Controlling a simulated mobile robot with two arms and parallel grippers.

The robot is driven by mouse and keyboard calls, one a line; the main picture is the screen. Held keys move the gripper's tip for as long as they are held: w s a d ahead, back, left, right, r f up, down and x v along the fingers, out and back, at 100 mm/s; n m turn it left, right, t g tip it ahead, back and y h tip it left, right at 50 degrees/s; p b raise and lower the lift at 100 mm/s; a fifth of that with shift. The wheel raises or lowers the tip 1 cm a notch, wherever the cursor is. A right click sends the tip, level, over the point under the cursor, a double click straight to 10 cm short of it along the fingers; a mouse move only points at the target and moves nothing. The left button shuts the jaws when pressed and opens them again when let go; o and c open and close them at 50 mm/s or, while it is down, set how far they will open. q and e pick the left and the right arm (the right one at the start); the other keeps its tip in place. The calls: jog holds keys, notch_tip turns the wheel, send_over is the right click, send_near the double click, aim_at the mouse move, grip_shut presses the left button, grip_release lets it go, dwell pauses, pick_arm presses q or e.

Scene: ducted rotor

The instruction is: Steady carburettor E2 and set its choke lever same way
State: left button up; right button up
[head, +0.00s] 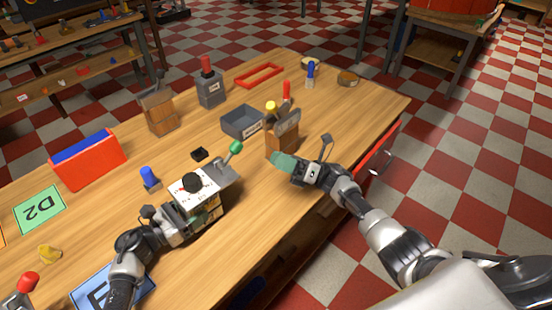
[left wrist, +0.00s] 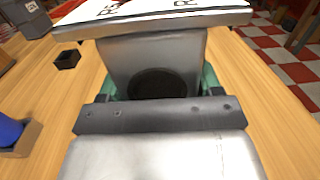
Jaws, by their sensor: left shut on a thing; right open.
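The carburettor (head: 196,188) is a grey block with a white, dial-like top plate and a round black knob. A lever with a green tip (head: 236,147) slants up and right from its far right side. My left gripper (head: 213,211) is shut on the carburettor's body from the near side. In the left wrist view, green finger pads flank the grey body (left wrist: 150,60), which has a dark round bore. Its plate lettering is cut off. My right gripper (head: 284,163) is open, right of the green tip and apart from it; its finger gap is hard to see.
A wooden holder (head: 281,141) with a grey piece stands just beyond my right gripper. A grey bin (head: 242,121), small black block (head: 200,154) and blue-topped peg (head: 150,179) stand around the carburettor. Bare tabletop lies between the grippers.

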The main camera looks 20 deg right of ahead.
pick_arm(q)
jog(key=shift+f, duration=0.1)
dwell(0.3)
jog(key=o, duration=1.2)
jog(key=shift+c, duration=0.2)
